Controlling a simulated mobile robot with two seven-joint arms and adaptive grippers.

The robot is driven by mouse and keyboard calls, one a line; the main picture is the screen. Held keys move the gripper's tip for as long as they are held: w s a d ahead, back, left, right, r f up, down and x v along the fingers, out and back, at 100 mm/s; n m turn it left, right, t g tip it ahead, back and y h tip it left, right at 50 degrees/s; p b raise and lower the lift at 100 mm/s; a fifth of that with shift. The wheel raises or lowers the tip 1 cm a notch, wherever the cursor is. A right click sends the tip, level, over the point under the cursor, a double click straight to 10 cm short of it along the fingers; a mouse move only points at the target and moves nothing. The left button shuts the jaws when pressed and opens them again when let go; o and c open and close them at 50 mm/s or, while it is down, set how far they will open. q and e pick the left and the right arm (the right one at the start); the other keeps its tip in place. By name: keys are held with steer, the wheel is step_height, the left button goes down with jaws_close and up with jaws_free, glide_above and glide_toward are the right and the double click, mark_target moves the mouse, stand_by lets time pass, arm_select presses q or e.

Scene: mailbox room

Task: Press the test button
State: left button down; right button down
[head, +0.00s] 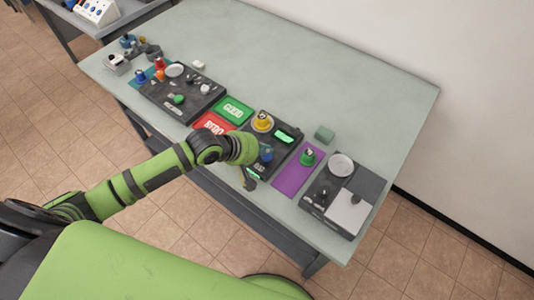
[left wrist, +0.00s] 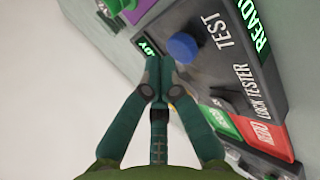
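The lock tester (head: 283,152) is a dark box on the table, with a green lit display (head: 288,135). Its blue test button (head: 266,153) shows just right of my left gripper. In the left wrist view the blue button (left wrist: 183,46) sits beside the word TEST on the tester's dark face (left wrist: 218,70). My left gripper (head: 249,182) is over the tester's near edge. My right gripper is not in view.
A yellow knob (head: 262,122) stands on the tester's back left. Green (head: 233,110) and red (head: 213,124) trays lie left of it. A purple mat (head: 293,178) with a green button and a dark scale-like device (head: 323,195) are at right.

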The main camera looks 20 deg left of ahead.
mark_target(265, 157)
arm_select(q)
steer(key=shift+f, duration=0.7)
stand_by(0.6)
stand_by(0.4)
steer(key=shift+r+p, duration=0.95)
steer(key=shift+p, duration=0.15)
step_height(265, 157, up, 5)
steer(key=p, duration=0.6)
stand_by(0.4)
